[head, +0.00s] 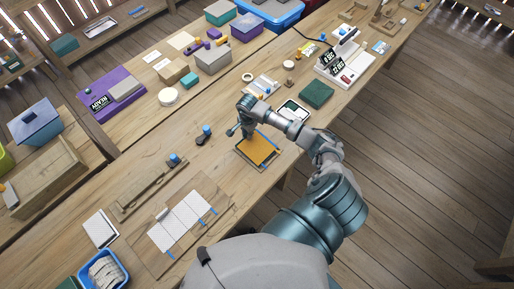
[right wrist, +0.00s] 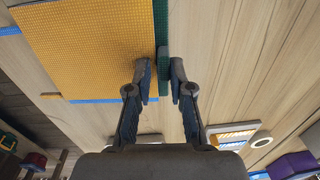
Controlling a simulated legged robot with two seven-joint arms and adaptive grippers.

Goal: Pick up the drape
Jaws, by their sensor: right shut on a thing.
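The drape appears to be the orange, finely textured sheet (head: 259,151), lying on the bench in the head view. It fills the upper left of the right wrist view (right wrist: 85,45). A dark green strip (right wrist: 160,25) runs along its edge. My right gripper (head: 247,133) is at the sheet's far edge. In the right wrist view its two fingers (right wrist: 162,80) are close together around that green-edged side. The gripper is shut on it; the exact contact is partly hidden by the fingers. My left gripper is not in view.
Blue strips (head: 269,139) lie at the sheet's edge. A wooden board with white panels (head: 182,222) lies to the lower left.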

